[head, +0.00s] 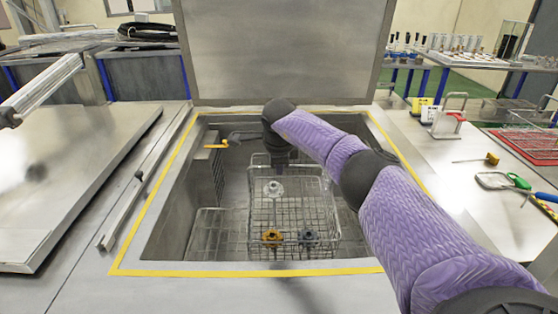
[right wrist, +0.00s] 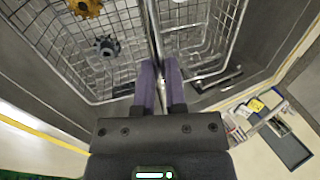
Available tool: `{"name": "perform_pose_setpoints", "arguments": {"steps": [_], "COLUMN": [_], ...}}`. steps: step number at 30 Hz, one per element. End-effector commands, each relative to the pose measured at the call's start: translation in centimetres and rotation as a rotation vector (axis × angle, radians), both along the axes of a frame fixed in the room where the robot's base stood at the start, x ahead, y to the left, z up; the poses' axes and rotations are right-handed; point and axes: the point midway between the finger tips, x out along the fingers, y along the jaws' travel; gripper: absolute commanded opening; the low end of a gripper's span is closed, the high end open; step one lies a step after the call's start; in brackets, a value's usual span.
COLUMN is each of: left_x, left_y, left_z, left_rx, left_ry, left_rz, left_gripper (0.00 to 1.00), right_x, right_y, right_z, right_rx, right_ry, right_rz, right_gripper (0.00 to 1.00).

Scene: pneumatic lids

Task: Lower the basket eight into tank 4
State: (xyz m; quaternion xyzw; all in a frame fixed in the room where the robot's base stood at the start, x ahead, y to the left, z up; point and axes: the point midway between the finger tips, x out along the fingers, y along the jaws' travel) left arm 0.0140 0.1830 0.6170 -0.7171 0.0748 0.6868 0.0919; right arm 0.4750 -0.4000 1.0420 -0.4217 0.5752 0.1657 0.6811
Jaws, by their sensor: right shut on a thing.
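The wire basket (head: 335,215) is within the opening of the tank (head: 170,215), whose rim has a yellow border. It holds a white part (head: 274,188), a gold part (head: 271,237) and a dark blue-grey part (head: 308,237). My right gripper (head: 282,160) is at the basket's far side, partly hidden by its own arm. In the right wrist view its fingers (right wrist: 160,85) are shut on the basket's handle bar (right wrist: 153,35). The basket (right wrist: 75,75) appears upright. I cannot tell whether its bottom touches anything. No tank number is readable. My left gripper is out of view.
The tank's lid (head: 285,50) stands open behind. A wire rack (head: 205,222) lies in the tank beside the basket. An orange-handled fitting (head: 217,145) is on the left wall. A closed lid (head: 75,170) is at left; tools and a red tray (head: 525,150) are at right.

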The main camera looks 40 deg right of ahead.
Motion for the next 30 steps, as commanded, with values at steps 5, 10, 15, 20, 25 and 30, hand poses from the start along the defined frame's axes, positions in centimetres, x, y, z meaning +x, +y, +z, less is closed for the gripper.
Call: {"name": "perform_pose_setpoints", "arguments": {"steps": [5,10,15,20,25,30], "left_x": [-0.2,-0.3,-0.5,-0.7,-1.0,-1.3], "left_y": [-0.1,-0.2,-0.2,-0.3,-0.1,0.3], "left_z": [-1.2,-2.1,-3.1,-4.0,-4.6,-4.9], "left_rx": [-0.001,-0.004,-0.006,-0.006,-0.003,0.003], "left_ry": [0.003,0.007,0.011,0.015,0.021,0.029], "left_rz": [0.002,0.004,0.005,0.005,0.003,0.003], "left_gripper": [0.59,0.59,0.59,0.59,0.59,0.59], "right_x": [0.1,0.1,0.1,0.1,0.1,0.1], "right_y": [0.0,0.0,0.0,0.0,0.0,0.0], "right_z": [-1.8,-3.4,-5.0,-6.4,-7.5,-8.0], "right_rx": [-0.001,-0.001,0.000,0.000,-0.001,0.000], "right_ry": [-0.002,-0.002,-0.003,-0.001,-0.003,-0.003], "right_rz": [0.000,0.000,0.001,0.000,0.001,0.001], "right_gripper": [0.00,0.00,0.00,0.00,0.00,0.00]}}
